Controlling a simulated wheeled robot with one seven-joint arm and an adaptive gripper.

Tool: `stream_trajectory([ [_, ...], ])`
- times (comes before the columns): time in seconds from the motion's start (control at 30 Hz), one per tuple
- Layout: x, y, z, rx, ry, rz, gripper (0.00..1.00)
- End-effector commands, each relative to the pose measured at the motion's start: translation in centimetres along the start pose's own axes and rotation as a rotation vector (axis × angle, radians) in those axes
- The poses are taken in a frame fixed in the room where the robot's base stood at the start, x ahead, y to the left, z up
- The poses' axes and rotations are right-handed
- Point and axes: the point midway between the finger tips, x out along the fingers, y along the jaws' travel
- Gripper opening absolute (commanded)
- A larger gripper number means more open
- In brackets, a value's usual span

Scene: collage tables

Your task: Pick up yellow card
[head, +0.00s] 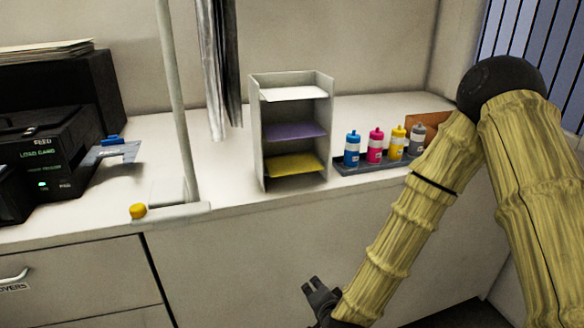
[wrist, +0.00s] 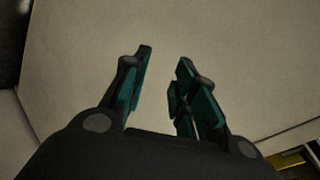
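The yellow card (head: 296,165) lies on the lowest shelf of a small white rack (head: 257,140) on the counter. A purple card (head: 295,131) lies on the middle shelf and a white card (head: 293,93) on the top one. My gripper (head: 313,285) is in front of the cabinet, below the counter top and apart from the rack. In the wrist view my gripper (wrist: 162,85) has its two fingers spread with nothing between them. The yellow card cannot be made out for certain in the wrist view.
A grey tray with blue (head: 352,150), magenta (head: 375,146), yellow (head: 397,144) and grey bottles stands right of the rack. A pole (head: 175,100) with a base and yellow knob (head: 138,211) stands left. A black card machine (head: 65,150) is further left. The counter front is clear.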

Motion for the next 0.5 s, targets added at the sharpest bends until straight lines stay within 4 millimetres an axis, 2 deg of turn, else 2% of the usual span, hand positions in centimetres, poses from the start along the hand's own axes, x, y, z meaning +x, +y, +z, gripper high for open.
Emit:
stream_trajectory([
  [0.03, 0.0, -4.2, -1.6, 0.072, 0.052, -0.077, 0.28],
  [0.1, -0.7, -9.5, -3.8, 0.182, 0.119, -0.177, 0.28],
  [0.2, -2.2, -16.0, -6.4, 0.319, 0.189, -0.308, 0.28],
  [0.33, -4.5, -21.8, -9.0, 0.451, 0.245, -0.437, 0.28],
  [0.4, -5.5, -23.8, -9.8, 0.498, 0.261, -0.482, 0.28],
  [0.5, -6.2, -25.3, -10.6, 0.535, 0.274, -0.517, 0.28],
])
